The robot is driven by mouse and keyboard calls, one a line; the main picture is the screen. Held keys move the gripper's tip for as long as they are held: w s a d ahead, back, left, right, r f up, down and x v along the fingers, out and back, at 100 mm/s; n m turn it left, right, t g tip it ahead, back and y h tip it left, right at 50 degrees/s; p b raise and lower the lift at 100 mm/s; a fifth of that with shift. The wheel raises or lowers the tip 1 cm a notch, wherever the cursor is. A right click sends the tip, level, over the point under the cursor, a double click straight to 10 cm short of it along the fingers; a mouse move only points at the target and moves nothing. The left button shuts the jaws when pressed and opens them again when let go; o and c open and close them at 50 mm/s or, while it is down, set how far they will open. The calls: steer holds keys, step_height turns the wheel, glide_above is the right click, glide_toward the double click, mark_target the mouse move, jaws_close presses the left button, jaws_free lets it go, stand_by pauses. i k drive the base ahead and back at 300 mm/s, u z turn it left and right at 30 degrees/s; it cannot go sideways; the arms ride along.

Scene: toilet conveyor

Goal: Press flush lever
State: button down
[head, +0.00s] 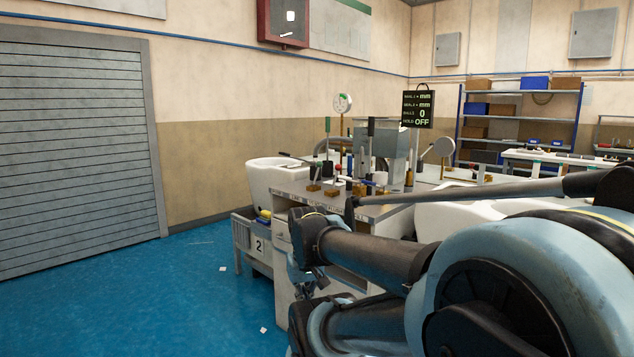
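No lever can be singled out with certainty as the flush lever. Several small levers and handles stand on the workbench (297,187), among them an upright dark-handled lever (371,127) and a green-tipped one (327,125). A white toilet bowl (262,177) stands at the bench's left end, and another white ceramic body (432,220) is partly hidden behind my arm on the right. My arm fills the lower right. What seems to be my gripper (306,279) is low in front of the bench, apart from the levers; its fingers are too dark and overlapped to read.
A grey bin marked 2 (257,246) stands at the bench's left side. Shelving (519,118) is at the back right. Blue floor (130,310) is open at left, with small white scraps.

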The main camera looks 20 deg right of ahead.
mark_target(345, 177)
steer(key=u, duration=1.3)
steer(key=k, duration=1.65)
steer(key=z, duration=1.35)
steer(key=i, duration=1.65)
steer(key=u, duration=0.05)
